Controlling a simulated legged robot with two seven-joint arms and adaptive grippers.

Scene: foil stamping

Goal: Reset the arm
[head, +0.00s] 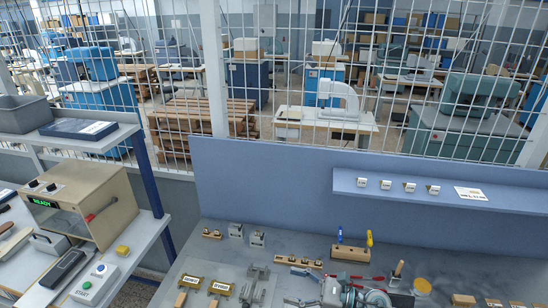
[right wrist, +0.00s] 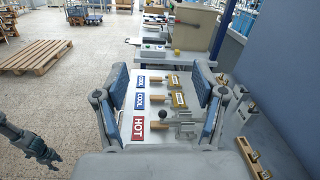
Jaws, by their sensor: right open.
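My right gripper (head: 300,288) is at the lower middle of the head view, over the worktable (head: 222,235). In the right wrist view its two blue-padded fingers (right wrist: 162,92) are spread wide with nothing between the pads. Beyond them, apart from the fingers, lie two brass stamp blocks with wooden handles (right wrist: 178,82) beside blue COOL labels (right wrist: 141,92). A red HOT label (right wrist: 138,128) and a grey metal fixture (right wrist: 186,124) are nearer. A dark arm end, seemingly my left gripper (right wrist: 42,152), hangs at the lower left of the wrist view; its jaws are unclear.
A READY machine (head: 80,205) and a START button box (head: 92,282) stand on the left bench. A wooden block with blue and yellow tools (head: 350,252) stands behind my right gripper. A shelf (head: 440,200) carries small labelled blocks. A blue panel (head: 260,180) closes the back.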

